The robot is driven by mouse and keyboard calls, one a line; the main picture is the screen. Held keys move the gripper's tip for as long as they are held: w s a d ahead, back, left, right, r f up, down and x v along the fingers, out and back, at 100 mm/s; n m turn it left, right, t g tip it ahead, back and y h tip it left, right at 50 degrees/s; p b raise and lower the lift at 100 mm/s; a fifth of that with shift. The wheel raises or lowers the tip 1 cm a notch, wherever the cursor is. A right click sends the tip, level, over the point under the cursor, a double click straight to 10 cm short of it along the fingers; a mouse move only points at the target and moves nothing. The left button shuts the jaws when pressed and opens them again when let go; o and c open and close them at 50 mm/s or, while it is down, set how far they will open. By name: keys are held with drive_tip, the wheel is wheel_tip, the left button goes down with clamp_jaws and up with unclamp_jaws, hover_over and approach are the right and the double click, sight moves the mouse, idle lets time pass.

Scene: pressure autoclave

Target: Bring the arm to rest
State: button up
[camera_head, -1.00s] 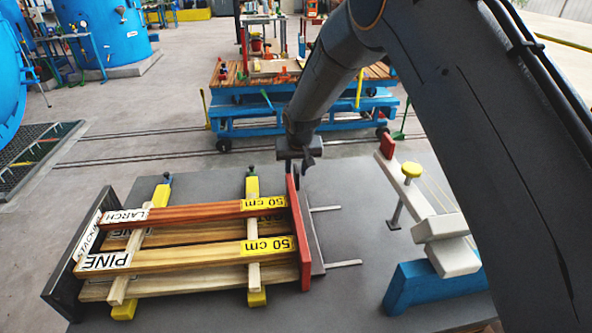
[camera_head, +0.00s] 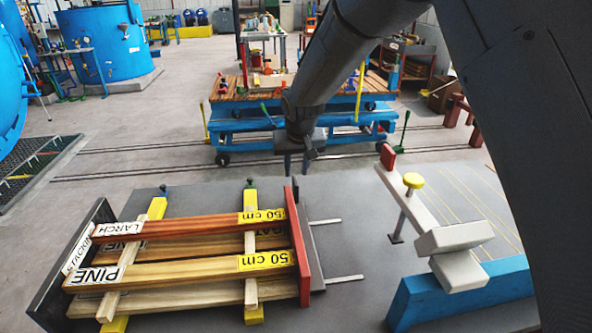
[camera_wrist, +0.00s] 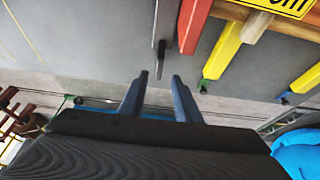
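My gripper (camera_head: 295,163) hangs from my arm above the far edge of the grey table, behind the red end plate of the board stack. In the wrist view my gripper (camera_wrist: 158,98) shows two separate fingers with an empty gap between them. It is open and touches nothing that I can see. My arm reaches in from the upper right of the head view.
The labelled board stack (camera_head: 180,270) lies on the grey table (camera_head: 350,280) at left, beside a red end plate (camera_head: 299,245). A blue stand (camera_head: 415,300) with white blocks is at right. A blue cart (camera_head: 235,125) stands behind.

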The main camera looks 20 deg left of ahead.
drive_tip(key=a+p+v, duration=0.1)
drive_tip(key=p+v, duration=0.8)
drive_tip(key=shift+w+a+r, duration=0.25)
drive_tip(key=shift+w+r, duration=0.05)
drive_tip(key=shift+r, duration=0.25)
